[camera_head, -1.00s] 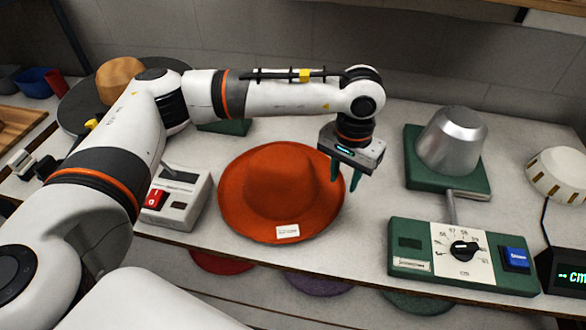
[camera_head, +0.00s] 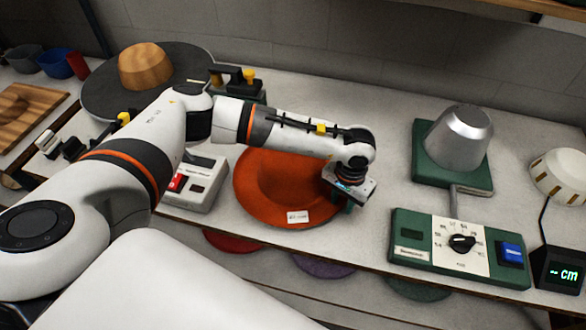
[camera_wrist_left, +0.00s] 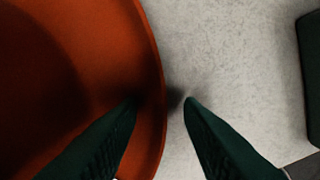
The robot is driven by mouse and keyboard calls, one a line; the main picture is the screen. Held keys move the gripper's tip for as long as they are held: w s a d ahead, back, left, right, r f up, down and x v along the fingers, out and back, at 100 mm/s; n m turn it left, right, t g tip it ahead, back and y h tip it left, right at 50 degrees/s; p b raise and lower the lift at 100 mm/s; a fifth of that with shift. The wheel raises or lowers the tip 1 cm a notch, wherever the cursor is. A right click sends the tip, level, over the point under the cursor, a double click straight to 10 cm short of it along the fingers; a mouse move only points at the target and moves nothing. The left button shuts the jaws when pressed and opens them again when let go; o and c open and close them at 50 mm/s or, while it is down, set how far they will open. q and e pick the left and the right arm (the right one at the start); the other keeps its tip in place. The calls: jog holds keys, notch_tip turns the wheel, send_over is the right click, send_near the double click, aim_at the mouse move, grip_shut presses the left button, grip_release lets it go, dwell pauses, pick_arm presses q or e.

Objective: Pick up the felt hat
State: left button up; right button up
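The orange felt hat (camera_head: 262,192) lies brim down on the worktable, with a white label on its front brim. My left arm passes over its back part. My left gripper (camera_head: 345,204) is low at the hat's right brim edge. In the left wrist view the hat's brim (camera_wrist_left: 150,60) fills the left side, and my left gripper (camera_wrist_left: 163,100) is open, with one green finger over the brim and the other over the bare table just outside the edge. The fingers do not touch each other. My right gripper is not in view.
A silver metal hat block on a green base (camera_head: 460,140) stands to the right, behind a green control box (camera_head: 410,238) with a dial. A grey box with a red switch (camera_head: 205,185) is left of the hat. Bare table lies between hat and green base.

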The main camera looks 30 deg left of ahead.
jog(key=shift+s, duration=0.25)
pick_arm(q)
grip_shut()
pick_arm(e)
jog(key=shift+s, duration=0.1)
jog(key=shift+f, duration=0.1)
